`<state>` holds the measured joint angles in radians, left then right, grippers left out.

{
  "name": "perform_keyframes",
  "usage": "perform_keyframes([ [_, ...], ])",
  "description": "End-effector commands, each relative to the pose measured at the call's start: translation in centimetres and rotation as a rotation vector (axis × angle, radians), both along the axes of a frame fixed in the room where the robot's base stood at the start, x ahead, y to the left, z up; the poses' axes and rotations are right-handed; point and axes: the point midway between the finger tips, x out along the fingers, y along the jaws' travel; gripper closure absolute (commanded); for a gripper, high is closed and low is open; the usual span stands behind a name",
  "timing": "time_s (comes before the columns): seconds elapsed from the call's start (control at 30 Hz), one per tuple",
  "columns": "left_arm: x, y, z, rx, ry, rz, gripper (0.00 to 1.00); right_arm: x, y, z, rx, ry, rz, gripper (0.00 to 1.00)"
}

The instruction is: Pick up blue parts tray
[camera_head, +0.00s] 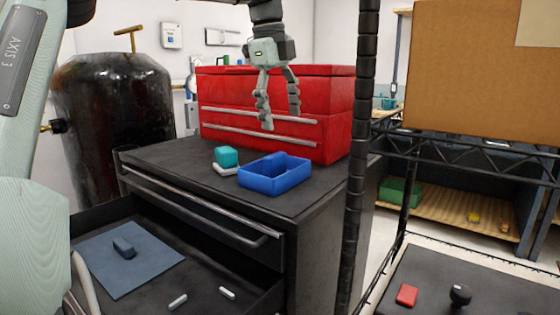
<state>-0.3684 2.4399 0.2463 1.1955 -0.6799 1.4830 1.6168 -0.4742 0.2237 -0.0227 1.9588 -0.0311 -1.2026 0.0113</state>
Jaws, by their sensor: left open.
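The blue parts tray (274,179) sits on the dark top of a tool cabinet (180,163), near its front right part. It is a shallow open box, and a blue block-like shape shows at its back wall. My left gripper (281,120) hangs above and behind the tray in the picture, fingers pointing down. Its fingers are apart with nothing between them, and it does not touch the tray. My right gripper does not show.
A red toolbox (335,92) stands behind the tray. A teal block (227,156) and a pale piece (225,169) lie left of it. An open drawer (190,273) juts out below. A black shelf post (358,165) rises at right, with a cardboard box (475,65) beyond.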

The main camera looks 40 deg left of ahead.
Motion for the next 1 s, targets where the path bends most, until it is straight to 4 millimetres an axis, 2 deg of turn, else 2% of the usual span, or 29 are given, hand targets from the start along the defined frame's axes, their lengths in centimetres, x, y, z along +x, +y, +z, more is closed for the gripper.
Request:
perform_keyframes([
  [0.03,-0.8,-0.2,-1.6,0.023,0.075,-0.002,0.24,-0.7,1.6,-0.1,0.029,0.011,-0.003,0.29],
  [0.17,-2.0,-0.2,-3.9,0.050,0.167,0.001,0.24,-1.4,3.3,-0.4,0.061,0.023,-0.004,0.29],
  [0.63,-2.6,-0.4,-10.0,0.048,0.167,0.000,0.24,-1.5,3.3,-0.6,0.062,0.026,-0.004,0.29],
  [0.77,-2.6,-0.4,-11.1,0.047,0.165,0.001,0.24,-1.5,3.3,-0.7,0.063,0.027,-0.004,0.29],
  [1.0,-2.5,-0.4,-11.2,0.048,0.164,0.001,0.24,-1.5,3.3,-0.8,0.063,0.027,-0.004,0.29],
])
